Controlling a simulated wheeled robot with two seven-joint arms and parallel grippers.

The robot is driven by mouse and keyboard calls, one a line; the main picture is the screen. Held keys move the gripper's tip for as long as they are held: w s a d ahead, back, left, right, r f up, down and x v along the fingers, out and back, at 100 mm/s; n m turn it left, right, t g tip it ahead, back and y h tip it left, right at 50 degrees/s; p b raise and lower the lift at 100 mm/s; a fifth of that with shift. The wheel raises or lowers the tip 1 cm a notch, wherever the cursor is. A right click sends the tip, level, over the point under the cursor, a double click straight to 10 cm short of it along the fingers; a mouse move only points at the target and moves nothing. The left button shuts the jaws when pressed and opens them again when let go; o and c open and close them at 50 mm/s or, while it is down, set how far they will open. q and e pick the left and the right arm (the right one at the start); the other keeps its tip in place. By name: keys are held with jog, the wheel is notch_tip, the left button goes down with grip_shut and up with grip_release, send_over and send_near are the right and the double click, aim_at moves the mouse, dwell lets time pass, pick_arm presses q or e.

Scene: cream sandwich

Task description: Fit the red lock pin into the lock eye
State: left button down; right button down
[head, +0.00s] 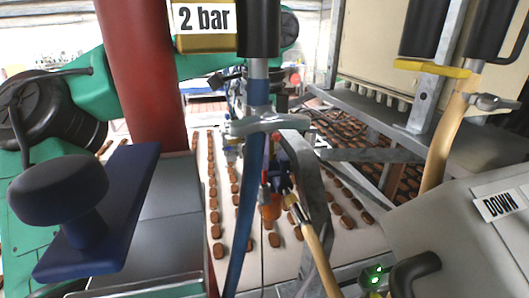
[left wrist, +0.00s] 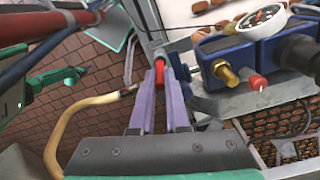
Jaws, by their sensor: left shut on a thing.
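The red lock pin (left wrist: 159,76) is between the tips of my left gripper (left wrist: 160,78) in the left wrist view. The two purple fingers are closed on it, and only a short red part shows. In the head view my left gripper (head: 281,163) is small and dark, behind the blue hose and near a grey metal bracket; the pin is hard to tell there among small red parts. I cannot clearly make out the lock eye; grey metal beside the fingertips partly hides that area. My right gripper is not in view.
A blue block (left wrist: 265,46) with a gauge, brass fitting (left wrist: 228,75) and red knob (left wrist: 257,83) stands close right of the fingers. A tan hose (left wrist: 80,108) curves at left. In the head view, a blue hose (head: 247,190) and pale belt with brown biscuits (head: 217,247) show.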

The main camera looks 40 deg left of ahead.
aim_at(265, 182)
pick_arm(q)
jog(key=shift+f+b, duration=0.4)
jog(key=shift+f, duration=1.45)
jog(key=c, duration=0.8)
grip_release()
jog(key=shift+c, duration=0.2)
jog(key=shift+r, duration=0.5)
notch_tip(265, 182, up, 14)
jog(key=shift+f+p, duration=0.15)
jog(key=shift+p, duration=0.25)
jog(key=shift+s, duration=0.1)
